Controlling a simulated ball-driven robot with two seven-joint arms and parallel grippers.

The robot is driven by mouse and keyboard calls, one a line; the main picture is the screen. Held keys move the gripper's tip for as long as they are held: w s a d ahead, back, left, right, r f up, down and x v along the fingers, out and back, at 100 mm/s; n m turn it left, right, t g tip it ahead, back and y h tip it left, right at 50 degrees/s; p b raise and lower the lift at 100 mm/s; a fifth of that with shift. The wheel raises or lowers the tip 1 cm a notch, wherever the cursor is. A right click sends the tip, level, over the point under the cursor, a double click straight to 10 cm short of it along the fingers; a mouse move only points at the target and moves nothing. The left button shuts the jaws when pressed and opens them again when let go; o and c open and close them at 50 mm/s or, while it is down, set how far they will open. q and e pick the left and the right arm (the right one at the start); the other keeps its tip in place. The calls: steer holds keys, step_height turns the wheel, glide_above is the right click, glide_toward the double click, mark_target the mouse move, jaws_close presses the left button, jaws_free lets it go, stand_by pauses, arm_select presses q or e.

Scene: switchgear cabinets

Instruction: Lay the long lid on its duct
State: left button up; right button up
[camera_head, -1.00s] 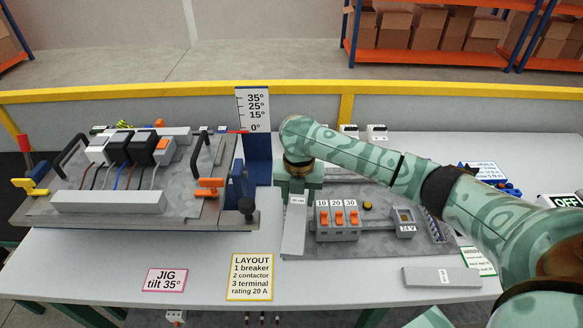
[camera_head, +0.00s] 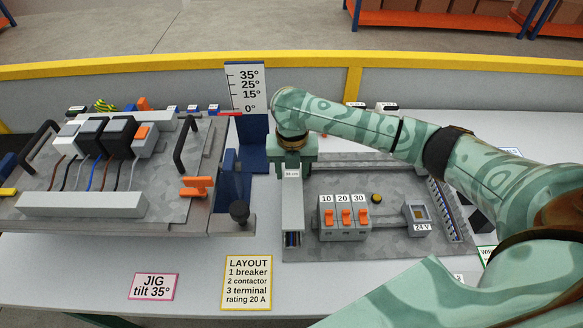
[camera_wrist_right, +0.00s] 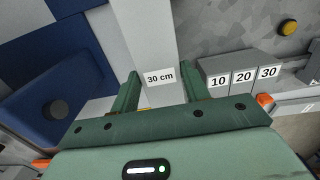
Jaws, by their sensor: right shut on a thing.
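The long grey lid (camera_head: 292,208), labelled 30 cm, is held by my right gripper (camera_head: 291,168) near its far end. In the right wrist view the lid (camera_wrist_right: 150,35) runs between the two fingers of the gripper (camera_wrist_right: 160,90). In the head view the lid lies lengthwise over the duct (camera_head: 292,240) on the left side of the right-hand panel. I cannot tell whether the lid touches the duct. My left gripper is not in view.
Breakers labelled 10, 20 and 30 (camera_head: 343,217) stand right of the lid, with a 24 V unit (camera_head: 418,219) farther right. An open wire-filled duct (camera_head: 444,210) lines the panel's right side. The blue angle-gauge stand (camera_head: 254,150) and tilted jig (camera_head: 170,208) are to the left.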

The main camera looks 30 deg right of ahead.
step_height(320, 180, down, 2)
steer(key=shift+w+d+b, duration=0.1)
steer(key=shift+w+b, duration=0.05)
steer(key=shift+b, duration=0.65)
steer(key=shift+f+b, duration=0.8)
steer(key=shift+b, duration=0.3)
steer(key=shift+f, duration=0.45)
steer(key=shift+p, duration=1.15)
steer(key=shift+f, duration=0.3)
